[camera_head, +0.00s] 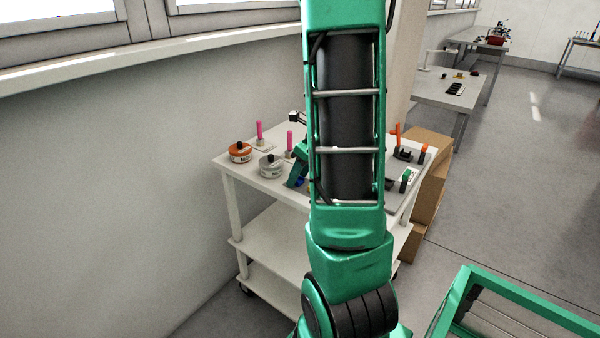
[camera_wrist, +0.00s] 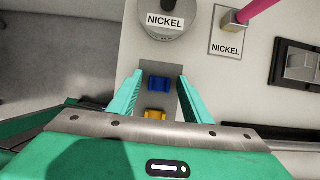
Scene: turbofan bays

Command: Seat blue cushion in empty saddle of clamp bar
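The blue cushion (camera_wrist: 159,83) lies on a dark grey pad (camera_wrist: 172,70) in the wrist view. A yellow cushion (camera_wrist: 155,114) lies on the same pad, nearer my gripper's palm. My gripper (camera_wrist: 160,77) is open, its two teal fingers spread left and right of the blue cushion with gaps on both sides. Whether the fingertips are above or level with the cushion I cannot tell. In the head view my arm hides most of the trolley's middle, and only a small blue patch shows beside it. I cannot make out the clamp bar or its empty saddle for sure.
A white trolley (camera_head: 262,178) carries an orange tin (camera_head: 240,153), a grey nickel tin (camera_head: 270,167) that also shows in the wrist view (camera_wrist: 170,15), and pink-handled tools. Black fixtures (camera_head: 403,155) stand at its right. A wall is left; cardboard boxes (camera_head: 433,185) stand right.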

